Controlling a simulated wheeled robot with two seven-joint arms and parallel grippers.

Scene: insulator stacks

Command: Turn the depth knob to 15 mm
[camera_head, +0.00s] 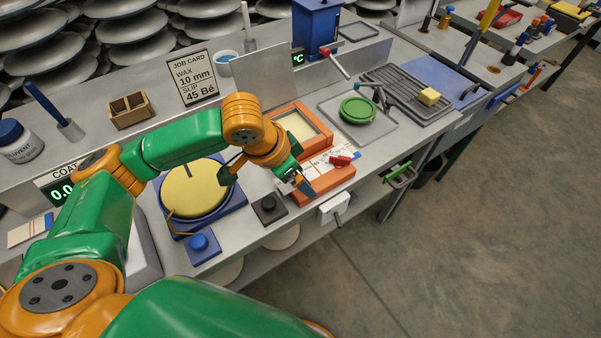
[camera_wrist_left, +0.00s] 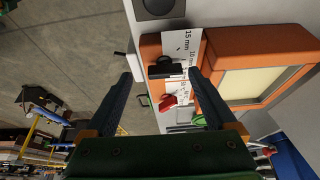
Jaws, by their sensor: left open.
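The wax unit is an orange box (camera_head: 326,183) with a white scale plate (camera_head: 319,165) on its front part. In the left wrist view the scale plate (camera_wrist_left: 183,45) shows "15 mm" and "10 mm" marks. A black bar-shaped knob (camera_wrist_left: 165,71) sits over the plate near these marks. A red piece (camera_head: 340,160) lies farther along the plate; it also shows in the left wrist view (camera_wrist_left: 168,102). My left gripper (camera_head: 304,188) is open over the near end of the plate. In the wrist view its fingertips (camera_wrist_left: 160,75) stand either side of the black knob; I cannot tell whether they touch it.
A job card (camera_head: 193,78) reads "WAX 10 mm, SLIP 45 Bé". A yellow disc (camera_head: 194,188) on a blue base and a blue button (camera_head: 199,243) stand left of the gripper. A green round lid (camera_head: 358,110) lies behind the orange box. The bench's front edge is close.

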